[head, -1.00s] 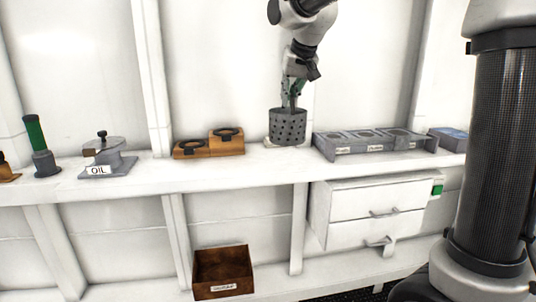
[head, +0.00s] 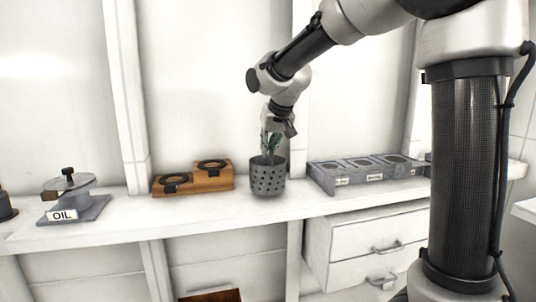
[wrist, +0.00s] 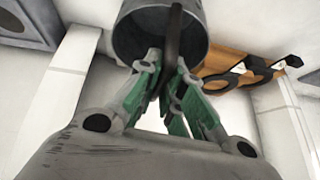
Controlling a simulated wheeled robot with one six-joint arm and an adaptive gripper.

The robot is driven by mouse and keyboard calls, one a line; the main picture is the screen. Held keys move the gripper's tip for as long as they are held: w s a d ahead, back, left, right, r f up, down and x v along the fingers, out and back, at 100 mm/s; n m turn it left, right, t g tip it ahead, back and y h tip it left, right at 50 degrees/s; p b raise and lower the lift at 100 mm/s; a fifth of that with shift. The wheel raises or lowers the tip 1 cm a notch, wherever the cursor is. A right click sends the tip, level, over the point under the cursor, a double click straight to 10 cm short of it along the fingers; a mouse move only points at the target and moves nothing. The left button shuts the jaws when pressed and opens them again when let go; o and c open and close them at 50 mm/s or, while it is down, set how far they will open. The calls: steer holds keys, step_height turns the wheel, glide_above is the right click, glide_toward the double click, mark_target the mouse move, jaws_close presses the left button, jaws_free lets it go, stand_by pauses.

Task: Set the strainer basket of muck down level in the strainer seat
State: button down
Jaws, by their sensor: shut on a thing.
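The strainer basket (head: 268,179) is a grey, perforated cup, upright and close to level. My gripper (head: 270,148) is above it, shut on its dark handle. In the wrist view, green fingers (wrist: 165,92) close around the handle in front of the basket (wrist: 135,40). I cannot see any muck inside. The basket is over the white bench; I cannot tell whether it touches. A stepped wooden block with black rings (head: 212,180) is just left of it. A grey rack with three labelled openings (head: 345,180) is to its right. No strainer seat is clearly identifiable.
A grey device labelled OIL (head: 74,208) stands at the left of the white bench (head: 120,222). Drawers (head: 365,240) hang below the bench at right. A brown box (head: 212,296) is low down, partly cut off. Bench front between the OIL device and wooden block is clear.

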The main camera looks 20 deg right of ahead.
steer(key=shift+f, duration=0.85)
steer(key=c, duration=1.5)
jaws_free()
steer(key=shift+f, duration=0.15)
steer(key=shift+c, duration=0.2)
